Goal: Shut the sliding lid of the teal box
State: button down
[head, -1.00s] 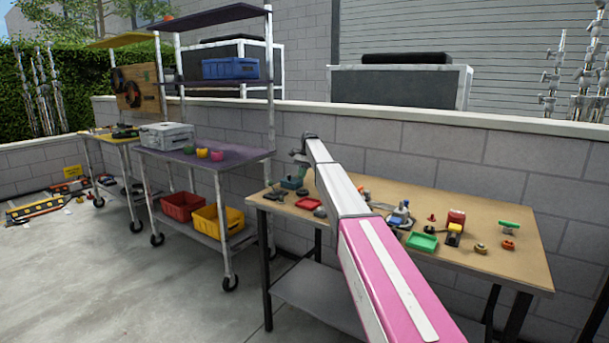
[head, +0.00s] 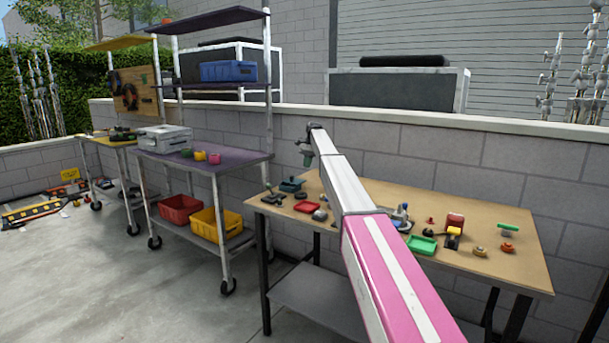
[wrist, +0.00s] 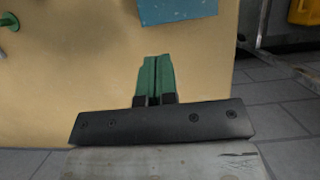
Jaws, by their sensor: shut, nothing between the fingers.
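The teal box (head: 290,185) sits at the back left of the wooden workbench. Part of its speckled blue-teal top also shows at the upper edge of the wrist view (wrist: 178,10), where the rest is cut off. It is too small in the head view to tell how far the lid is open. My gripper (head: 306,163) hangs above the bench, a little right of and above the box, apart from it. In the wrist view its green fingers (wrist: 155,62) are together with nothing between them, and the box lies beyond their tips.
A purple-topped cart (head: 235,158) stands to the left. The block wall is close behind.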

aim_at(302, 181)
jog(key=w+d+r, duration=0.4)
jog(key=x, duration=1)
jog(key=shift+s+d+f, duration=0.2)
jog(key=shift+d+f, duration=0.05)
jog(key=shift+f, duration=0.15)
jog(key=shift+s+a+r, duration=0.2)
jog(key=shift+s+a, duration=0.7)
jog(key=shift+s, duration=0.25)
jog(key=shift+s+a, duration=0.25)
jog(key=shift+s, duration=0.05)
jog(key=s+a, duration=0.2)
jog(key=s, duration=0.1)
jog(key=shift+s+a, duration=0.3)
jog(key=shift+w, duration=0.15)
